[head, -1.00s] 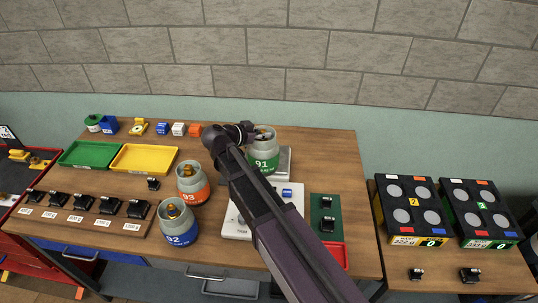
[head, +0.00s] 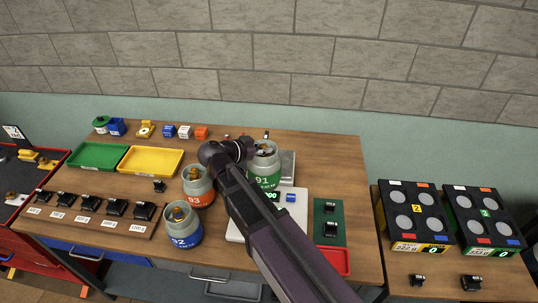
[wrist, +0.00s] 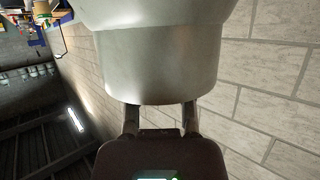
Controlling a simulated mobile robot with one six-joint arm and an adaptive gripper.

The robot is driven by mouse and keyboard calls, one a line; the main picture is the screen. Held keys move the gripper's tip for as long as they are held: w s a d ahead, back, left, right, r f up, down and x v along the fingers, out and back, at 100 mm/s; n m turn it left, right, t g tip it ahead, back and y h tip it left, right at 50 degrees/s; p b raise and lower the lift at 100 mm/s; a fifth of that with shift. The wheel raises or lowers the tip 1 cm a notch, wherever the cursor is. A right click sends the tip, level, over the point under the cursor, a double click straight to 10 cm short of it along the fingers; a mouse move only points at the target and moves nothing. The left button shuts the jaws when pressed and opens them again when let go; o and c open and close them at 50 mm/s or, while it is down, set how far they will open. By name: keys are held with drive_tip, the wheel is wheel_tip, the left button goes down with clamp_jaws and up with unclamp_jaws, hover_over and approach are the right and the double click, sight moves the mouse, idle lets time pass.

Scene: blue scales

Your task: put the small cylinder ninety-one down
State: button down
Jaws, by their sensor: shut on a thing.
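The small cylinder ninety-one (head: 264,180) is grey with a green band and a white 91. It is upright at the back of the table, in front of a grey metal plate (head: 288,167) and behind a white scale (head: 235,229). My gripper (head: 262,143) is shut on its top. The arm hides part of its left side, and I cannot tell whether its base touches anything. In the wrist view, its pale body (wrist: 160,65) fills the upper middle, with my gripper's two fingers (wrist: 161,118) against it.
Cylinders 93 (head: 199,190) and 92 (head: 181,228) stand left of my arm. A green mat with black weights (head: 330,228) lies right. Green (head: 97,156) and yellow trays (head: 150,160) are at the left.

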drive_tip(key=w+d+f+b, duration=0.1)
drive_tip(key=w, duration=1.3)
drive_tip(key=shift+f, duration=0.15)
drive_tip(key=shift+w, duration=0.25)
drive_tip(key=shift+w+d+f+b, duration=0.1)
drive_tip(key=shift+w+f+b, duration=0.15)
drive_tip(key=shift+f+b, duration=0.7)
drive_tip(key=shift+w+f+b, duration=0.25)
drive_tip(key=shift+f+b, duration=0.6)
drive_tip(key=shift+b, duration=0.15)
drive_tip(key=shift+f, duration=0.15)
drive_tip(key=c, duration=0.5)
unclamp_jaws()
drive_tip(key=shift+r, duration=0.2)
